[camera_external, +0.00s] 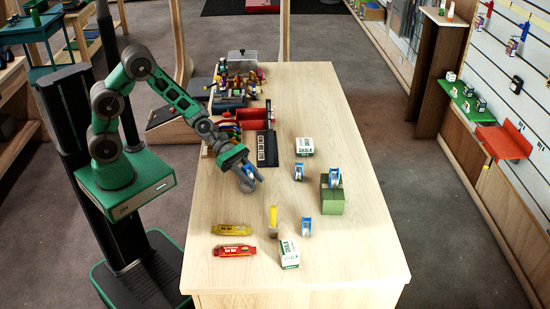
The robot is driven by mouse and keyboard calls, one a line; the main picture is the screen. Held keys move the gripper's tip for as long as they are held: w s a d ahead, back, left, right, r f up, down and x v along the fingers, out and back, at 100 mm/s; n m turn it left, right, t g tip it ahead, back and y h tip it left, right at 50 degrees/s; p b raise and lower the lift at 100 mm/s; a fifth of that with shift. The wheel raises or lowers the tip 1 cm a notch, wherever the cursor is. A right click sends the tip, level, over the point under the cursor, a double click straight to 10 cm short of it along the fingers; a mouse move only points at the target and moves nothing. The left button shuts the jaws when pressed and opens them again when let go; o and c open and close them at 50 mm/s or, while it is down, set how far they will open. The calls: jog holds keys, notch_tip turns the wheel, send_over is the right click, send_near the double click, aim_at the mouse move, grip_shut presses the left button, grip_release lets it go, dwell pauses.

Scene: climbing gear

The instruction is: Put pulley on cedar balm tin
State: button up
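My gripper (250,179) is above the left part of the table, pointing down to the right. A small blue and white pulley (251,171) shows between its fingers, partly hidden by them. A green block-like tin (332,202), which may be the cedar balm tin, stands to the right of my gripper. Its label cannot be read. Another blue and white pulley (334,177) is on top of this green tin. Two more blue pulleys stand on the table, one left of the tin (299,172) and one in front of it (306,227).
White chalk boxes (304,146) (289,252) stand behind and in front. A yellow upright item (273,217) and yellow and red bars (232,230) (234,250) lie nearer the front left. Racks of gear (237,85) fill the back left. The table's right side (358,150) is clear.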

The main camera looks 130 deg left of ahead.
jog(key=o, duration=0.4)
jog(key=shift+o, duration=0.2)
jog(key=shift+r, duration=0.1)
jog(key=b+v, duration=0.1)
jog(key=v, duration=1.1)
jog(key=shift+r, duration=0.1)
